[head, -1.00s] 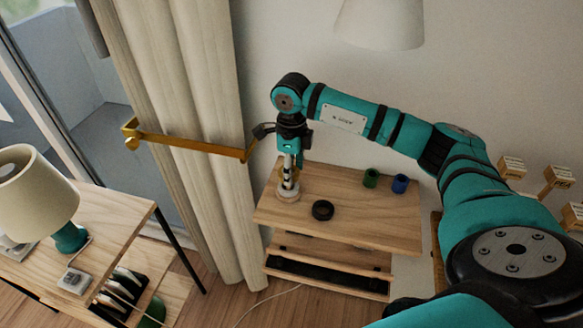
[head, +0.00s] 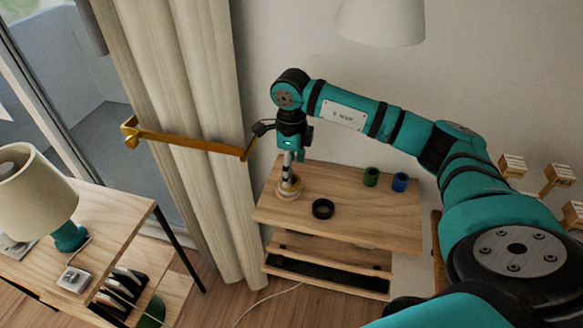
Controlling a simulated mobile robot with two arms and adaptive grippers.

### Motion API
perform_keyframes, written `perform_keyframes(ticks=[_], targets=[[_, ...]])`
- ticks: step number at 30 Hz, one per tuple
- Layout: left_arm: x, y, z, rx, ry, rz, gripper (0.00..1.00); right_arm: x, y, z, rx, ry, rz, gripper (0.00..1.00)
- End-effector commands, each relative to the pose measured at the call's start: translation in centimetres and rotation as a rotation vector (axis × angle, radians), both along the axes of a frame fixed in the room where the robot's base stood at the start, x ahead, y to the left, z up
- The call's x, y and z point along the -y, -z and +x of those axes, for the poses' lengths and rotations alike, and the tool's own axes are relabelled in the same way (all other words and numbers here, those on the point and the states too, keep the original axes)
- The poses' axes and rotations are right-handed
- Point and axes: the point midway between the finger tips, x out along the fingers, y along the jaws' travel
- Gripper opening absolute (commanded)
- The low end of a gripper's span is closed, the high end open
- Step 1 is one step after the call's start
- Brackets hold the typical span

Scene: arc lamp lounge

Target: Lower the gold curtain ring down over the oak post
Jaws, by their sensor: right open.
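My right gripper (head: 290,176) points down over the left end of the wooden shelf table (head: 345,215). Its fingers look small here, and they are open. The gold curtain ring (head: 289,184) shows as a small yellowish band just below the fingertips. It appears to be around the oak post, low down by the pale round base (head: 288,193). The post itself is mostly hidden by the fingers and ring. I cannot tell whether the ring rests fully on the base. My left gripper is not in view.
A black ring (head: 323,208) lies right of the post. A green cup (head: 371,176) and a blue cup (head: 400,182) stand farther right. A gold curtain rod (head: 190,143) and curtain (head: 190,90) are close on the left. The table's front right is clear.

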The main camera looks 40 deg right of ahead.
Motion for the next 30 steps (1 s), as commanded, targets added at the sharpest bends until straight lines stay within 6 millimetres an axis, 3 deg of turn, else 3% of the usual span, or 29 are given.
perform_keyframes(ticks=[15, 20, 26, 29, 30], targets=[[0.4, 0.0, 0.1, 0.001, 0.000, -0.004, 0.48, 0.0, -9.8, 0.1, 0.003, 0.000, 0.001, 0.74], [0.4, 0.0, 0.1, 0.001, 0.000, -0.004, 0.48, 0.0, -11.1, 0.0, 0.001, 0.000, 0.000, 0.74], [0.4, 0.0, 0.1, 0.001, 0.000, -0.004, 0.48, -0.1, -11.2, 0.0, 0.001, -0.001, 0.003, 0.74], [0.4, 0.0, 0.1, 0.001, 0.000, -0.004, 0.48, -1.6, -10.5, 0.2, 0.012, -0.024, 0.049, 0.74], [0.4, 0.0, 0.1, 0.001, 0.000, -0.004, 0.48, -3.0, -10.0, 0.3, 0.021, -0.041, 0.090, 0.74]])
